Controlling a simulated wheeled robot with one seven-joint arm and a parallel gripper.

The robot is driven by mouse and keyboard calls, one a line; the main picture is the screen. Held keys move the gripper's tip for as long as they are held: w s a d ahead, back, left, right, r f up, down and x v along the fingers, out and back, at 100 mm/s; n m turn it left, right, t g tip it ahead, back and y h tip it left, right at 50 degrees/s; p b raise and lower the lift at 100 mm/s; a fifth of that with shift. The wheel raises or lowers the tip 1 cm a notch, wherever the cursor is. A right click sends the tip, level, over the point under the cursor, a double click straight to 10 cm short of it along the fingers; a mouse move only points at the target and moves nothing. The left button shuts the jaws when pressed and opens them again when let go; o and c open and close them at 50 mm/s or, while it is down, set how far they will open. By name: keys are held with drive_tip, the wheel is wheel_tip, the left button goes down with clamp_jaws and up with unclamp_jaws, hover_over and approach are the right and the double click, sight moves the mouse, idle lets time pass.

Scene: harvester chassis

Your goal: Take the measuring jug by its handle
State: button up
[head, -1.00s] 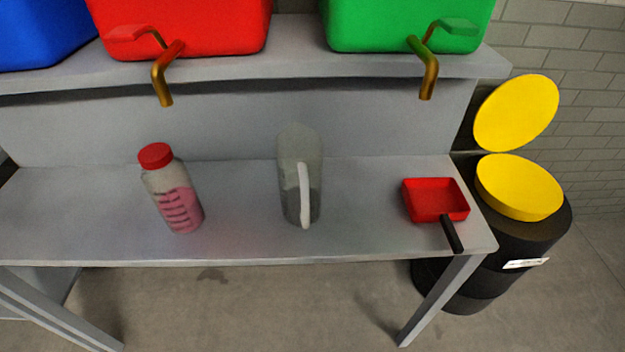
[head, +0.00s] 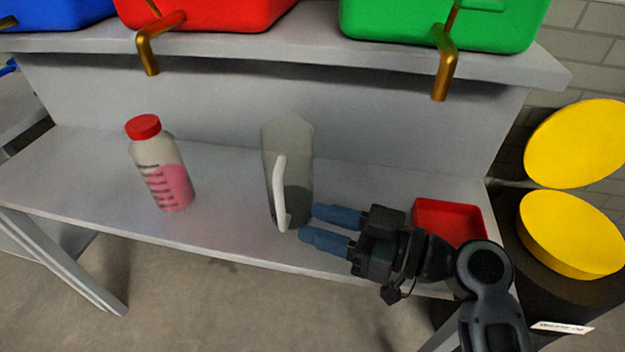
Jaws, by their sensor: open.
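The measuring jug (head: 291,160) is a clear grey, upright vessel on the bench in the middle of the head view. Its white handle (head: 279,190) faces the front of the bench, towards the camera and slightly left. My gripper (head: 306,223) comes in from the lower right with two blue fingers, spread apart and empty. The fingertips point left at the lower part of the jug, close to its right side and the handle's lower end. Whether a fingertip touches the jug I cannot tell.
A bottle with a red cap and pink liquid (head: 161,170) stands left on the bench (head: 225,215). Red (head: 205,12) and green (head: 440,25) containers with brass taps sit on the shelf above. A yellow-lidded black drum (head: 570,235) stands right.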

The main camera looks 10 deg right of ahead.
wheel_tip(320, 180, up, 2)
drive_tip(key=w+n+g+y, duration=0.1)
drive_tip(key=n, duration=0.1)
drive_tip(key=p, duration=0.2)
hover_over(283, 227)
drive_tip(key=shift+w+r, duration=0.3)
drive_tip(key=shift+w, duration=0.1)
clamp_jaws()
